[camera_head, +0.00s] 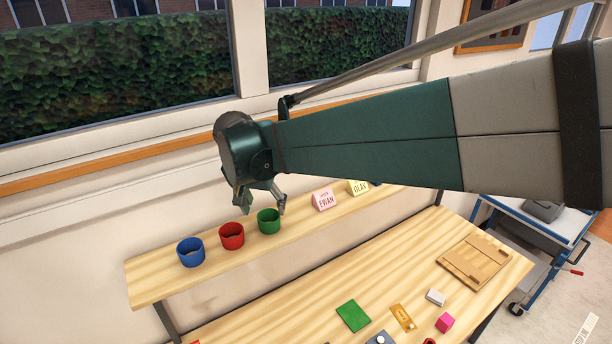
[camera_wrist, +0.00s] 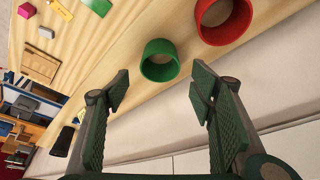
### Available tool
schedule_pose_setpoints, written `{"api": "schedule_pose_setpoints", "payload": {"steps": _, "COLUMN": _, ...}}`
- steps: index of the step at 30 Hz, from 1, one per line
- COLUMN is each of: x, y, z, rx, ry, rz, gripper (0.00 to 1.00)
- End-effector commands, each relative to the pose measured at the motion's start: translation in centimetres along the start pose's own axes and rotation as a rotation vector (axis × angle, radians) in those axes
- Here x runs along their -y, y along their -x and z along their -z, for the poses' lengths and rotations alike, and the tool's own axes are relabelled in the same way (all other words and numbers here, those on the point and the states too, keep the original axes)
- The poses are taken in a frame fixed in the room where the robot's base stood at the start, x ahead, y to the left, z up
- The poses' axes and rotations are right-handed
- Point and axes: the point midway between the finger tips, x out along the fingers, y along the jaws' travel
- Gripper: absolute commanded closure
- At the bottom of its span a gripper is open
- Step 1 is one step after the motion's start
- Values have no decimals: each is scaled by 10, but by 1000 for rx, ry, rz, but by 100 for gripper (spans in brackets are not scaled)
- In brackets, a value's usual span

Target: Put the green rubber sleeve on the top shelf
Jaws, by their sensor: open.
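The green rubber sleeve (camera_head: 269,226) is a short open ring standing on the raised wooden shelf (camera_head: 150,287) behind the bench, at the right end of a row of three. In the wrist view the green sleeve (camera_wrist: 158,48) lies just beyond the fingertips, roughly centred between them. My gripper (camera_head: 264,207) is open and empty, just above and slightly left of the sleeve in the head view. In the wrist view my gripper (camera_wrist: 160,82) has its fingers spread wide, with nothing between the pads. Whether a fingertip touches the sleeve I cannot tell.
A red sleeve (camera_head: 231,238) and a blue sleeve (camera_head: 190,254) stand left of the green one. Name cards, EWAN (camera_head: 325,201) and OLAV (camera_head: 358,187), stand to its right. The lower bench holds a green pad (camera_head: 353,316), a wooden board (camera_head: 473,262) and small blocks.

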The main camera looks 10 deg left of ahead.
Motion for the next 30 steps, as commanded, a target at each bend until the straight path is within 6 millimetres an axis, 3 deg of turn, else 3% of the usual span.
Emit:
{"api": "schedule_pose_setpoints", "payload": {"steps": 6, "x": 0, "y": 29, "z": -1, "rx": 0, "ry": 1, "rz": 0, "gripper": 45}}
{"api": "schedule_pose_setpoints", "payload": {"steps": 12, "x": 0, "y": 44, "z": 0, "rx": 0, "ry": 0, "rz": 0, "gripper": 45}}
{"api": "schedule_pose_setpoints", "payload": {"steps": 30, "x": 0, "y": 48, "z": 0, "rx": 0, "ry": 0, "rz": 0, "gripper": 45}}
